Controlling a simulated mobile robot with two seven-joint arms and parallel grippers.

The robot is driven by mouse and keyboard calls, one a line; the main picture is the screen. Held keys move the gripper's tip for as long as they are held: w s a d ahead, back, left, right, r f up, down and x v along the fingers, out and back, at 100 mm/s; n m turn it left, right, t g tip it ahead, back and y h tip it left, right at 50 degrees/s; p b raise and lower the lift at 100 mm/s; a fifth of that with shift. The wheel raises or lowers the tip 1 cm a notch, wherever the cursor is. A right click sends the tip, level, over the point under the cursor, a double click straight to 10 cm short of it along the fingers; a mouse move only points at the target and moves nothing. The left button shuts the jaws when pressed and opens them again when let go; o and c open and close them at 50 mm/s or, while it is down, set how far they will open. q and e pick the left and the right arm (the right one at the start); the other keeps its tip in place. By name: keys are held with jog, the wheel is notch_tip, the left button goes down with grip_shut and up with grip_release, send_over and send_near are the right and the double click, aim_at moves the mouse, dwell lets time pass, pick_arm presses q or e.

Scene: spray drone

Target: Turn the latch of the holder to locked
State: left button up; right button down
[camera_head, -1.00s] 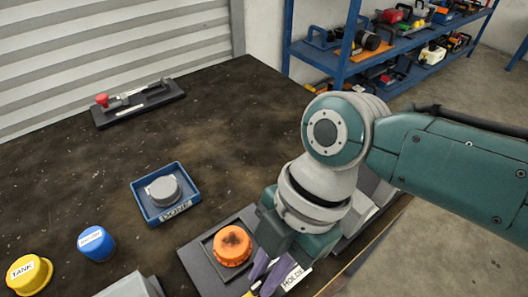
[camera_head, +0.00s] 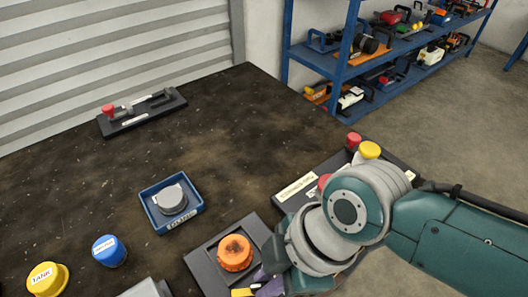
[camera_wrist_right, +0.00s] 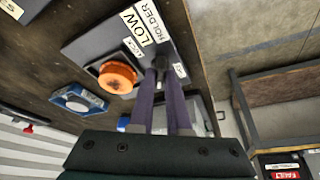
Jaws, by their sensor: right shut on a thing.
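The holder is a dark plate (camera_head: 205,268) with an orange round cap (camera_head: 235,252) set in it, at the bottom middle of the head view. In the right wrist view the cap (camera_wrist_right: 117,76) is left of my fingers, and the plate (camera_wrist_right: 90,42) carries labels reading HOLDER, LOW and LOCK. My right gripper (camera_wrist_right: 166,66) has its purple fingers close together at the plate's edge beside the cap, shut on the latch, which they mostly hide. In the head view my right gripper (camera_head: 264,288) is partly cut off at the bottom. The latch's angle cannot be read. My left gripper is out of view.
A blue tray (camera_head: 150,212) with a grey round part (camera_head: 170,198) lies left of the holder. Blue (camera_head: 109,251) and yellow (camera_head: 47,279) caps stand further left. A dark box with red and yellow buttons (camera_head: 369,150) is behind my right arm. The table's middle back is clear.

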jog(key=m+p, duration=0.1)
jog(key=m, duration=0.1)
jog(key=m+t+p, duration=0.1)
jog(key=m, duration=0.1)
jog(key=m+t+p, duration=0.1)
jog(key=m+p, duration=0.1)
jog(key=shift+s+a+r+h, duration=0.1)
jog(key=shift+s+r+h, duration=0.1)
jog(key=shift+s+h, duration=0.1)
jog(key=m+t+p, duration=0.1)
jog(key=m, duration=0.2)
jog(key=shift+a+f+m+h, duration=0.1)
jog(key=shift+m+h, duration=0.2)
jog(key=shift+m+t+h+p, duration=0.35)
jog(key=shift+m+t, duration=0.15)
jog(key=shift+m, duration=0.4)
jog(key=shift+f+m, duration=0.1)
jog(key=shift+m, duration=0.2)
jog(key=c, duration=0.9)
grip_release()
